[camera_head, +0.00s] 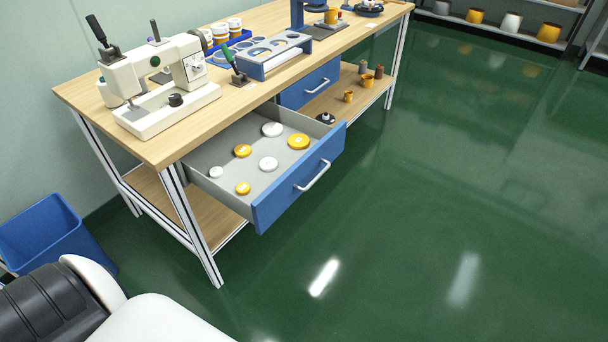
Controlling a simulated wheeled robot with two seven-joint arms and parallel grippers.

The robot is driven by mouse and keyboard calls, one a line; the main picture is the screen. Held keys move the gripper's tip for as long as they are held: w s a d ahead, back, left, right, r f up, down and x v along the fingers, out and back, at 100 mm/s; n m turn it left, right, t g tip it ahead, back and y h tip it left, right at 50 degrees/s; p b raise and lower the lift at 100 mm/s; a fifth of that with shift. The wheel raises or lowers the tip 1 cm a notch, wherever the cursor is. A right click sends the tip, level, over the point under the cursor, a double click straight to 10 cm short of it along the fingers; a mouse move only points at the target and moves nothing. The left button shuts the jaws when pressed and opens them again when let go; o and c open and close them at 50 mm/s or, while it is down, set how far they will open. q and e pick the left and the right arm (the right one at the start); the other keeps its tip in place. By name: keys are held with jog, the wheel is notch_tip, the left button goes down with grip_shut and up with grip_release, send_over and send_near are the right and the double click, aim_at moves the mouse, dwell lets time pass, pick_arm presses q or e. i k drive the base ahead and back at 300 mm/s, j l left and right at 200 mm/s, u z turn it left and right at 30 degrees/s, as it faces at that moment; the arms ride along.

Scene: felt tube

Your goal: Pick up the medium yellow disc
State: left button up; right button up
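The open drawer (216,194) under the workbench holds three yellow discs and three white ones, lying flat and apart. The yellow disc (243,151) at the left rear looks medium in size. A larger yellow disc (299,142) lies to its right, near the drawer's right side. A smaller yellow disc (243,188) lies nearer the front left. White discs lie at the back (272,129), in the middle (268,163) and at the left (215,172). Neither of my grippers is in view.
The drawer's blue front (301,178) with its handle sticks out past the workbench (140,151). A cream press machine (160,85) stands above on the bench top. A blue bin (45,235) stands at the left. The green floor in front and to the right is clear.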

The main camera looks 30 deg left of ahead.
aim_at(242, 151)
jog(key=u, duration=1.35)
